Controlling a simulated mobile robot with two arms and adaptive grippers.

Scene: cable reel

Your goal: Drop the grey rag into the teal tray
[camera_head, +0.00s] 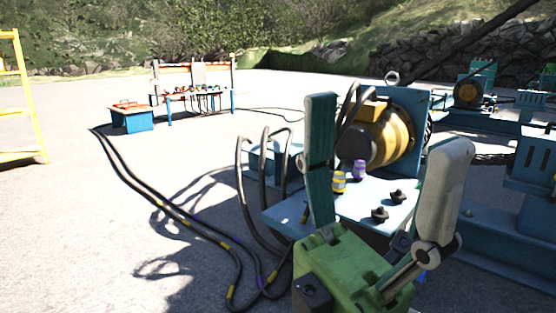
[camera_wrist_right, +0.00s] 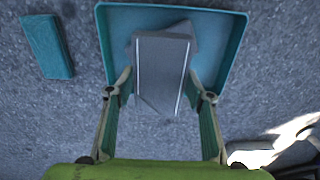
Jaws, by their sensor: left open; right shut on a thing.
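In the right wrist view, a grey rag (camera_wrist_right: 160,62) with a paler, box-like middle and uneven edges is between the two fingers of my right gripper (camera_wrist_right: 160,88), which is shut on it. The teal tray (camera_wrist_right: 172,9) lies beyond the rag, and the rag covers part of its floor. The rag's lower end reaches past the tray's near side in the picture. I cannot tell the height of the rag above the tray. The rag and tray are not seen there.
A teal block (camera_wrist_right: 46,47) lies left of the tray on grey ground. In the head view, a teal bench (camera_head: 362,207) carries small knobs and bottles below the reel (camera_head: 388,135). Black cables (camera_head: 180,208) run over the paving. A tool rack (camera_head: 195,88) and yellow frame (camera_head: 22,100) stand farther back.

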